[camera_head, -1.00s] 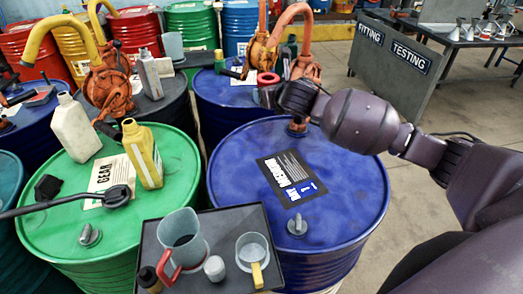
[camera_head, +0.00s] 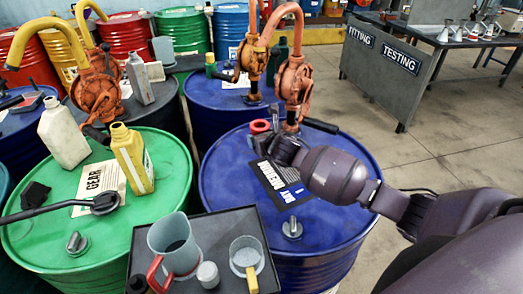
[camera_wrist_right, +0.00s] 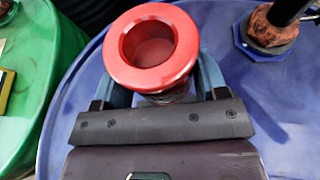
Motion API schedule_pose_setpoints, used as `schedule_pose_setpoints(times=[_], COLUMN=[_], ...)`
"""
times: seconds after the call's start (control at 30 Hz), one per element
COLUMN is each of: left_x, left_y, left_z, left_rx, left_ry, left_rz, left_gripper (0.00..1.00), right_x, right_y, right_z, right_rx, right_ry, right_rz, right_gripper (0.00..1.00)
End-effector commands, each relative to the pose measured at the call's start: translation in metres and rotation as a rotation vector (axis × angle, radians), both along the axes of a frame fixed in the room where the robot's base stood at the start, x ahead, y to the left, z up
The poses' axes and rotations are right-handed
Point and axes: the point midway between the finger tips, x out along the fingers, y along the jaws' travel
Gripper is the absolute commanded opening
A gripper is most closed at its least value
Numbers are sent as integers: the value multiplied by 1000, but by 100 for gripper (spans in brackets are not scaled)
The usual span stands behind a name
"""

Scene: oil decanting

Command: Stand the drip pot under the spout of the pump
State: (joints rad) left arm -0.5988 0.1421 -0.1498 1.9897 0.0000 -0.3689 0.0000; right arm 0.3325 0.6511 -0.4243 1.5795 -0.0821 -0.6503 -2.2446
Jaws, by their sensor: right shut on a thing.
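The drip pot (camera_head: 260,127) is a small dark pot with a wide red rim. It also shows in the right wrist view (camera_wrist_right: 151,48), upright and seen from above. My right gripper (camera_head: 279,146) is shut on it, with a finger on each side. The pot is over the near blue drum (camera_head: 230,185), left of the orange pump (camera_head: 294,85) on that drum. The pump's curved spout (camera_head: 264,38) ends in the picture above the pot, with a clear gap. I cannot tell whether the pot touches the drum top. My left gripper is not in view.
A label (camera_head: 279,184) and a bung (camera_head: 292,228) are on the near blue drum. A dark tray (camera_head: 214,222) with a jug (camera_head: 174,245) and a cup (camera_head: 246,256) stands in front. The green drum (camera_head: 170,190) at left carries bottles. Another orange pump stands behind.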

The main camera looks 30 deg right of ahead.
Motion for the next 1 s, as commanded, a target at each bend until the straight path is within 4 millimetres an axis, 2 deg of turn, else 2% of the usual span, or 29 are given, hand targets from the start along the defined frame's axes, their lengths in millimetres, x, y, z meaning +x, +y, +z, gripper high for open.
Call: schedule_pose_setpoints(times=[0.17, 0.47, 0.87, 0.9, 1.0], left_x=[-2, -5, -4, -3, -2], left_y=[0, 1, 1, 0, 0], left_z=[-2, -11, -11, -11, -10], left_rx=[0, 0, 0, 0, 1], left_ry=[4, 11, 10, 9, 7], left_rz=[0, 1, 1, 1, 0], left_gripper=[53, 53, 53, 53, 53], right_x=[1, 0, 0, 0, 0], right_y=[0, 0, 0, 0, 0], right_z=[-7, -45, -49, -49, -49], right_rx=[1, 2, -1, 0, 0], right_ry=[-2, 0, -2, -1, -1], right_rz=[0, -1, 0, 0, 0], right_gripper=[32, 32, 32, 71, 86])
